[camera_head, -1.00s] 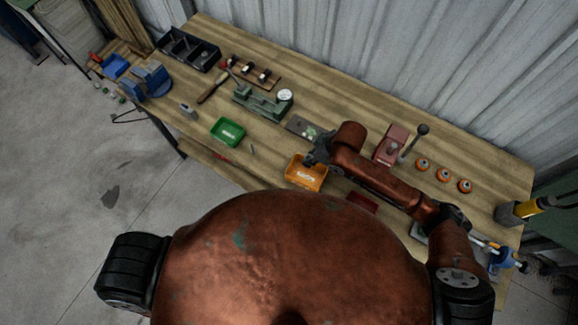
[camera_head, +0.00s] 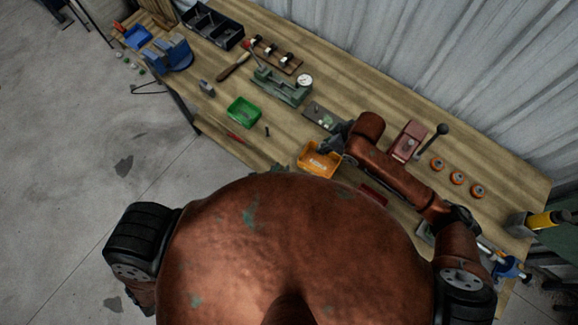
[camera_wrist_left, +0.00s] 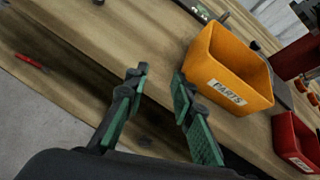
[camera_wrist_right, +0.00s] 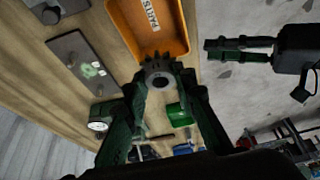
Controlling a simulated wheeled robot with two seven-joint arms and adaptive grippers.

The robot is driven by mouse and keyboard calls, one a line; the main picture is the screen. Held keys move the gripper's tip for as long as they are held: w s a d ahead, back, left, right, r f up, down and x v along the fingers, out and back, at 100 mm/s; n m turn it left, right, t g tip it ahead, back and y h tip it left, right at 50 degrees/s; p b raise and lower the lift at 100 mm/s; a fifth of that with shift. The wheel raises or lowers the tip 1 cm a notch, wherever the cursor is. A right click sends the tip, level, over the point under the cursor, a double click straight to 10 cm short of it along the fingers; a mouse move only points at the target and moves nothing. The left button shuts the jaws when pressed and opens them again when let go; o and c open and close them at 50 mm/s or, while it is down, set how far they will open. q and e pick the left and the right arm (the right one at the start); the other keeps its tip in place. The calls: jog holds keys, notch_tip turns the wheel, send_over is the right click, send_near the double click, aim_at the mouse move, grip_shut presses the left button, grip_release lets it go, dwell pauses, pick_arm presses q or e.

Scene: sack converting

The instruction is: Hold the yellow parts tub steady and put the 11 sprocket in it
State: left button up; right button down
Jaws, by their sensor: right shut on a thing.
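The yellow parts tub (camera_head: 312,163) is an orange-yellow open bin near the bench's front edge, labelled PARTS in the left wrist view (camera_wrist_left: 240,82). My right gripper (camera_wrist_right: 160,80) is shut on a grey toothed sprocket (camera_wrist_right: 161,81) with a round hole; its number is not readable. In the right wrist view it sits just off the tub's rim (camera_wrist_right: 164,54), and I cannot tell its height. My left gripper (camera_wrist_left: 158,76) is open and empty beside the tub, not touching it. It also shows in the right wrist view (camera_wrist_right: 207,49); my body largely hides it in the head view.
A green bin (camera_head: 243,111) stands left of the tub. A dark plate (camera_head: 323,116) lies behind it, with a dial-gauge fixture (camera_head: 285,89) farther back. A red press with a lever (camera_head: 408,139) and orange rollers (camera_head: 457,178) are to the right. A red bin (camera_wrist_left: 297,142) is nearby.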

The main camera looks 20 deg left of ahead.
aim_at(304, 150)
pick_arm(q)
jog(key=d+r+m+t+h, duration=0.1)
jog(key=d+r+m, duration=0.3)
jog(key=r, duration=0.3)
jog(key=x, duration=1.2)
jog(key=shift+s+a+f, duration=0.1)
jog(key=shift+f, duration=0.05)
jog(key=shift+c, duration=0.7)
grip_shut()
